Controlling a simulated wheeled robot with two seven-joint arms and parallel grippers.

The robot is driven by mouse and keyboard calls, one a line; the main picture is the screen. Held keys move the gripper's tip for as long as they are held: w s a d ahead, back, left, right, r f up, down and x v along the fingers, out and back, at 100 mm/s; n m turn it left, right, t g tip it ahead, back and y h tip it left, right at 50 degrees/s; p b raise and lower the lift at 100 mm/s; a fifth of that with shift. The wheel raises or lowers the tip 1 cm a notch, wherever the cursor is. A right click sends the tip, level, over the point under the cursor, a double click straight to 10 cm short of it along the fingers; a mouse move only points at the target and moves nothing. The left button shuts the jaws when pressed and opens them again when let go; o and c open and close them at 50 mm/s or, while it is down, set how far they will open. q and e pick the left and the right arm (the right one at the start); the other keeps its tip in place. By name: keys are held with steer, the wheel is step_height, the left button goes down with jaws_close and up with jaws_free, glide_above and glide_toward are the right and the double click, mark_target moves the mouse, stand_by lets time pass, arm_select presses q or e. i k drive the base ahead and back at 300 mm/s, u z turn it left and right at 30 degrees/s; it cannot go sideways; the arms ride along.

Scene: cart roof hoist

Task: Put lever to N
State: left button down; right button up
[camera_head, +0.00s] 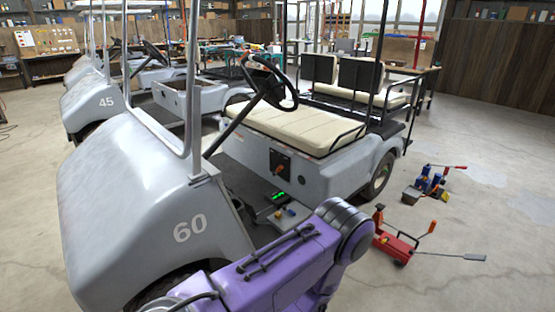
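The cart numbered 60 (150,190) stands close in front of me, its nose to the left. On the grey panel below its cream seat (290,128) is a black square plate with a small orange-red lever (279,169). The lever is too small to read its position, and no letter N can be made out. One of my purple arms crosses the bottom middle of the view, well below the lever. No gripper shows in this view.
A steering wheel (270,85) and roof posts rise near the seat. A red floor jack (398,245) and a blue-and-black tool (430,183) lie at the right.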

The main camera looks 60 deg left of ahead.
mark_target(280, 168)
steer(key=u, duration=0.3)
steer(key=i, duration=1.85)
steer(key=u, duration=1.1)
steer(key=i, duration=0.9)
steer(key=u, duration=1.65)
steer(key=i, duration=0.7)
steer(key=u, duration=0.65)
